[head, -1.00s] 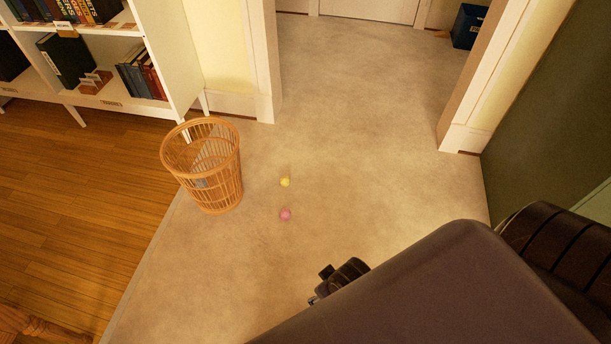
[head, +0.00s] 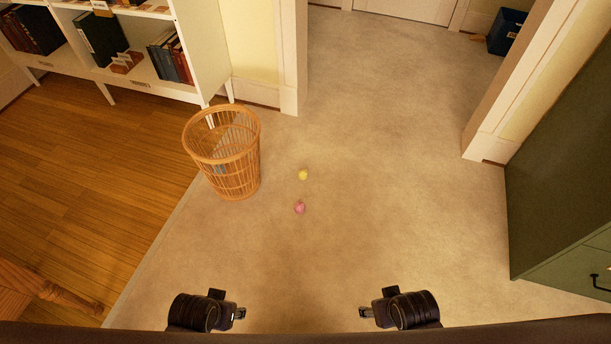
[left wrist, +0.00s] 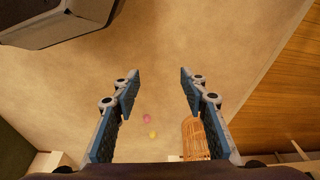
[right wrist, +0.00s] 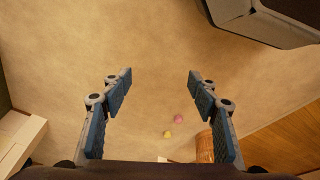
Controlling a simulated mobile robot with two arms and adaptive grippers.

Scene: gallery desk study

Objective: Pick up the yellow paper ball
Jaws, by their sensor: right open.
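The small yellow paper ball (head: 303,174) lies on the beige carpet, just beyond a pink ball (head: 299,208). The yellow ball also shows in the left wrist view (left wrist: 153,134) and the right wrist view (right wrist: 167,134). My left gripper (head: 240,313) and my right gripper (head: 364,312) are at the bottom of the head view, both well short of the balls and apart from them. In the wrist views the fingers of the left gripper (left wrist: 159,80) and of the right gripper (right wrist: 160,80) are spread with nothing between them.
A wicker wastebasket (head: 228,160) stands left of the balls with something pale inside. A white bookshelf (head: 200,50) is at the back left, a green cabinet (head: 560,190) at the right. A blue bin (head: 505,32) is far back. Carpet around the balls is clear.

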